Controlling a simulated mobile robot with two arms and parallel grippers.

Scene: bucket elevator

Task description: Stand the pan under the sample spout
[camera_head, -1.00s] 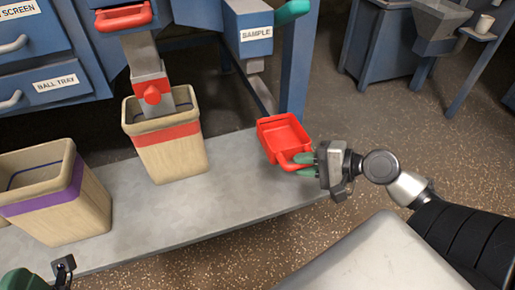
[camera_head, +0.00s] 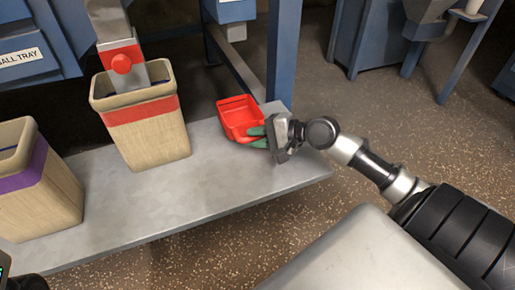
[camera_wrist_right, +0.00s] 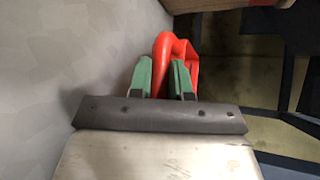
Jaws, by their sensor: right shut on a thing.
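The red pan (camera_head: 238,112) is at the right end of the grey bench, near its back edge. Its handle (camera_wrist_right: 172,48) shows in the right wrist view. My right gripper (camera_head: 257,137) is shut on this handle, with the green fingers on either side of it. The sample spout (camera_head: 235,32) is a short grey outlet under a blue box, above and behind the pan in the picture. I cannot tell whether the pan touches the bench or is directly below the spout. My left gripper is not visible; only dark bits show in the lower left corner.
The grey bench (camera_head: 200,212) is bare between the pan and a wooden bucket with a red band (camera_head: 148,140). A purple-banded bucket (camera_head: 40,195) stands further left. A blue post (camera_head: 284,55) rises behind the pan.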

